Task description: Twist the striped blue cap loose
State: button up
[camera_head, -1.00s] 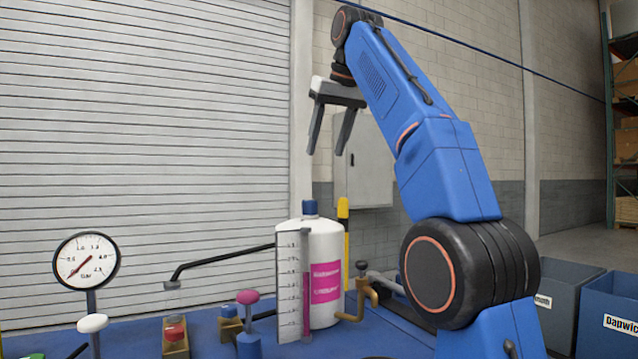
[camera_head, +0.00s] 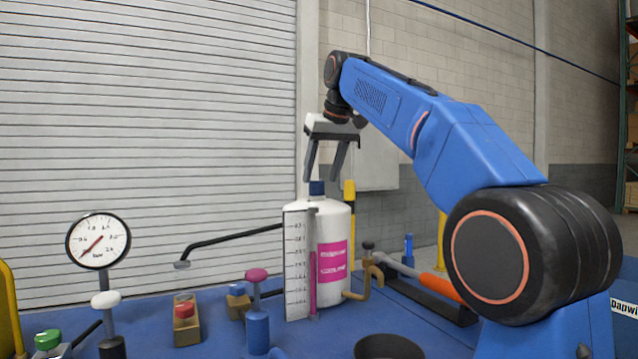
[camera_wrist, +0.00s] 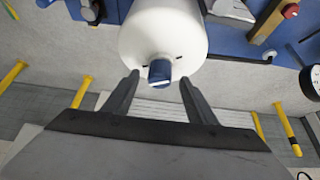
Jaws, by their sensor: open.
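The blue cap (camera_head: 317,187) sits on top of a white bottle (camera_head: 334,232) with a magenta label. In the wrist view the cap (camera_wrist: 159,73) shows a pale stripe on its side, and the white bottle (camera_wrist: 160,30) lies behind it. My gripper (camera_head: 320,180) points down just above the cap, with its two fingers apart and nothing held. In the wrist view the fingertips of my gripper (camera_wrist: 158,77) stand to either side of the cap, with a gap on each side. I cannot tell how far the tips are above the cap.
A graduated scale plate (camera_head: 296,265) stands against the bottle's left front. A brass tap (camera_head: 362,285) is at its lower right and a yellow post (camera_head: 349,192) behind it. A black angled rod (camera_head: 230,240), pink knob (camera_head: 257,274) and dial gauge (camera_head: 98,241) stand to the left.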

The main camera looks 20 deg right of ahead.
aim_at(319, 182)
jog(key=shift+x, duration=1.7)
jog(key=c, duration=1.2)
